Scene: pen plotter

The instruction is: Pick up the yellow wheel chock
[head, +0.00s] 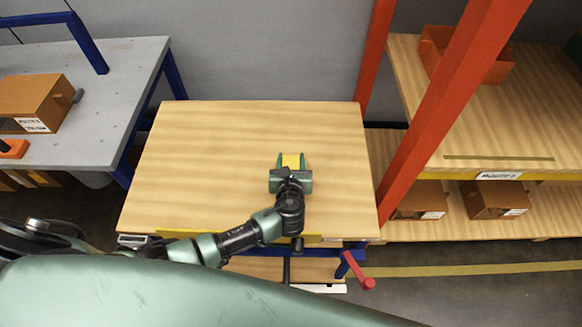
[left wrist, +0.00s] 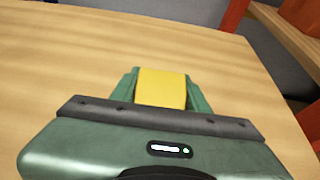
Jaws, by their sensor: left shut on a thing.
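The yellow wheel chock (head: 291,161) is at the wooden table (head: 200,150), right of its middle in the head view. My left gripper (head: 291,158) is shut on the chock, with one green finger on each side of it. In the left wrist view the chock (left wrist: 162,88) sits between the two fingers of the left gripper (left wrist: 162,85). Its lower part is hidden behind the gripper body. I cannot tell whether it touches the tabletop or is just above it. My right gripper is not in view.
A grey bench (head: 110,100) with a brown box (head: 32,100) stands at the left. An orange upright (head: 440,120) and shelves with an orange bin (head: 465,55) and brown boxes (head: 497,199) stand at the right. The tabletop around the gripper is clear.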

